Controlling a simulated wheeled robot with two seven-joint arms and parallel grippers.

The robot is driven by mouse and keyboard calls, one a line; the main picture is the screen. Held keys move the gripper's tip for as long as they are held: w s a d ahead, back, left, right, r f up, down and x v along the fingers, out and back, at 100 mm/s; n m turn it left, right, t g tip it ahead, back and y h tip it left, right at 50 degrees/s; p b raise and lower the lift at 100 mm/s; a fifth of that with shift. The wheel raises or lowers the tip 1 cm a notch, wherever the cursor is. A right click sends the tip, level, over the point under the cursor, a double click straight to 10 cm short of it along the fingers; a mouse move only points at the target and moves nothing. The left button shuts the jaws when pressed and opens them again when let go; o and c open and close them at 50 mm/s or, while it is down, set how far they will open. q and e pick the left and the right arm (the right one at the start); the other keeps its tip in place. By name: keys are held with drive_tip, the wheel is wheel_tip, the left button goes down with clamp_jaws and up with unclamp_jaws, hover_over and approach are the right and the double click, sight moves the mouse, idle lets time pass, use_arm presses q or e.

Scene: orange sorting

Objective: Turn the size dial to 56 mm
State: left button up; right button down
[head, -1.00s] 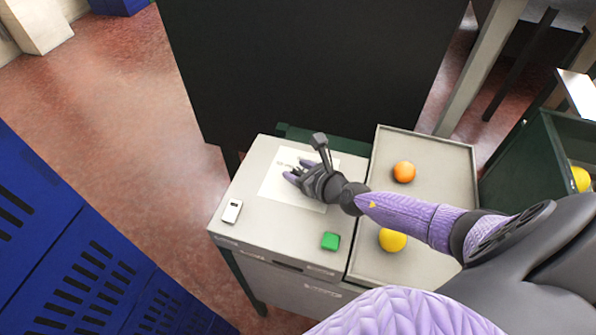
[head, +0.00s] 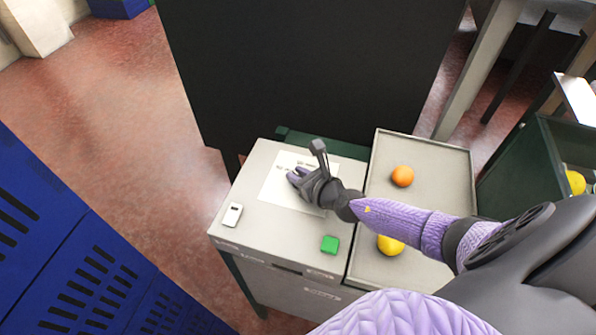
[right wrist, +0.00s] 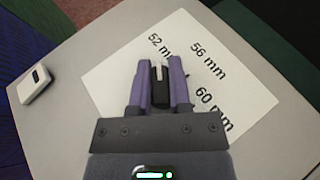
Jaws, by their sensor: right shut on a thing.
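The size dial (right wrist: 160,88) shows in the right wrist view as a dark knob with a pale pointer. It stands on a white sheet (right wrist: 110,75) printed with 52 mm, 56 mm and 60 mm. The pointer faces the top of the picture, near the 52 mm label (right wrist: 158,46); the 56 mm label (right wrist: 208,60) is to its right. My right gripper (right wrist: 160,80) is shut on the dial, a purple finger on each side. In the head view my right gripper (head: 297,176) covers the dial. My left gripper is not in view.
A small white device (head: 232,214) and a green block (head: 329,244) lie on the grey worktop (head: 270,232). To the right, a tray (head: 445,150) holds an orange fruit (head: 402,176) and a yellow fruit (head: 390,246). A dark panel (head: 310,70) stands behind.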

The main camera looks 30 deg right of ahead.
drive_tip(key=m+h+p, duration=0.2)
drive_tip(key=p, duration=0.1)
drive_tip(key=shift+r, duration=0.25)
drive_tip(key=shift+m+h+p, duration=0.3)
drive_tip(key=shift+m+h, duration=0.2)
drive_tip(key=shift+h, duration=0.2)
drive_tip(key=shift+f+m+g+h+p, duration=0.15)
drive_tip(key=shift+m+g+h+p, duration=0.2)
drive_tip(key=shift+m+h, duration=0.65)
drive_tip(key=m+g+h, duration=0.1)
drive_tip(key=m+h, duration=0.1)
drive_tip(key=shift+f+h, duration=0.15)
drive_tip(key=shift+h, duration=0.25)
drive_tip(key=shift+d+m+g+h+b, duration=0.15)
drive_tip(key=shift+m+g+h+b, duration=0.55)
drive_tip(key=shift+m+g+h, duration=0.9)
drive_tip(key=shift+m+h, duration=0.3)
drive_tip(key=shift+m, duration=0.3)
drive_tip(key=c, duration=0.6)
unclamp_jaws()
drive_tip(key=shift+o, duration=0.2)
